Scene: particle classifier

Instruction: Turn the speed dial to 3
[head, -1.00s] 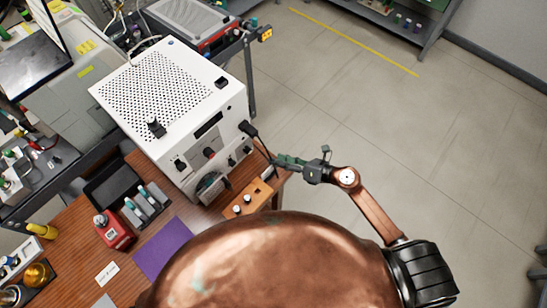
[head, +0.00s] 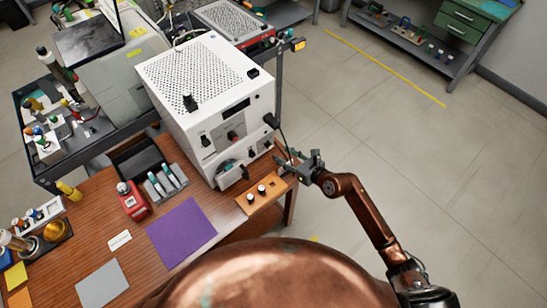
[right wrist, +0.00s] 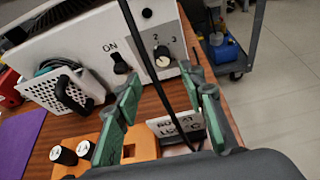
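The white machine (head: 212,122) stands on the wooden table. Its speed dial (right wrist: 163,55), a dark knob with a pale face, sits on a grey panel in the right wrist view, with 2 and 3 printed above it. I cannot tell exactly which number it points to. My right gripper (right wrist: 160,82) is open and empty, its green fingers pointing toward the panel, with the dial beyond the gap between them and apart from them. In the head view the right gripper (head: 290,160) is off the machine's front right corner. My left gripper is not in view.
A black cable (right wrist: 162,70) crosses between the fingers. An ON switch (right wrist: 120,62) is left of the dial. An orange block (head: 250,203) with knobs and a small lettered sign (right wrist: 178,127) lie below the gripper. Open floor (head: 390,150) lies to the right.

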